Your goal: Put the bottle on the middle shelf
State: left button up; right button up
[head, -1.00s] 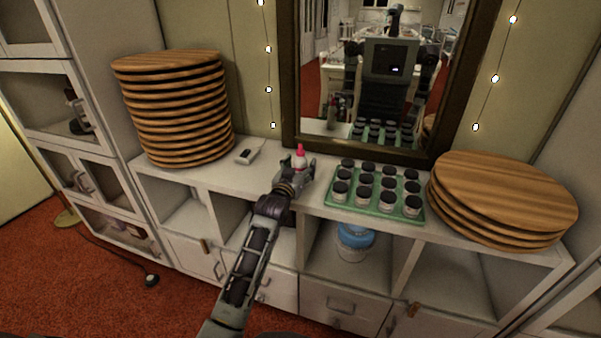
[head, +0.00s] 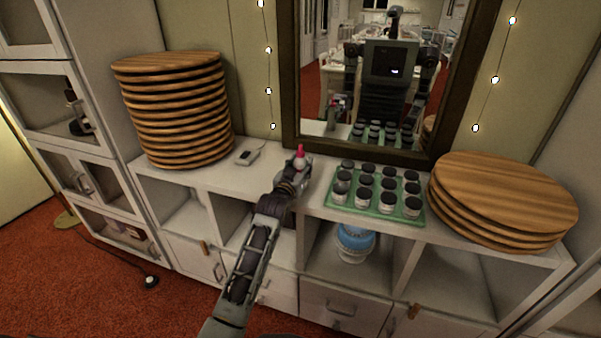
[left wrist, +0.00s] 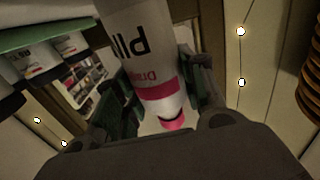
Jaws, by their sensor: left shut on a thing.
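The bottle (head: 300,153) is white with a pink cap and stands out of the top of my left gripper (head: 299,170), over the white cabinet's top. In the left wrist view the bottle (left wrist: 140,50) shows dark lettering and a pink band between the fingers of my left gripper (left wrist: 162,88), which is shut on it. I cannot tell whether its base touches the cabinet top. Open compartments lie below the top, and my left arm partly covers one near the middle (head: 230,215). My right gripper is not directly in view.
A green tray (head: 372,213) of dark-lidded jars sits just right of the bottle. Stacked wooden boards stand left (head: 180,110) and right (head: 505,195). A small grey device (head: 248,153) lies left of the gripper. A mirror (head: 385,75) stands behind. A blue-and-white container (head: 354,243) occupies one compartment.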

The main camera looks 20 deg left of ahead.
pick_arm(q)
jog(key=c, duration=0.3)
jog(key=shift+r, duration=0.2)
jog(key=shift+r, duration=0.55)
notch_tip(320, 180, up, 6)
jog(key=shift+r+p, duration=0.25)
jog(key=shift+p, duration=0.75)
jog(key=shift+r, duration=1.05)
pick_arm(e)
jog(key=shift+s+d+f, duration=0.1)
jog(key=shift+d+f, duration=0.1)
jog(key=shift+f, duration=0.7)
jog(key=shift+s+d+f, duration=0.1)
jog(key=shift+d+f, duration=0.05)
jog(key=shift+f, duration=0.75)
jog(key=shift+d+f, duration=0.2)
jog(key=shift+f, duration=0.7)
pick_arm(q)
jog(key=shift+f+p, duration=0.1)
jog(key=shift+p, duration=0.2)
pick_arm(e)
jog(key=shift+f, duration=0.1)
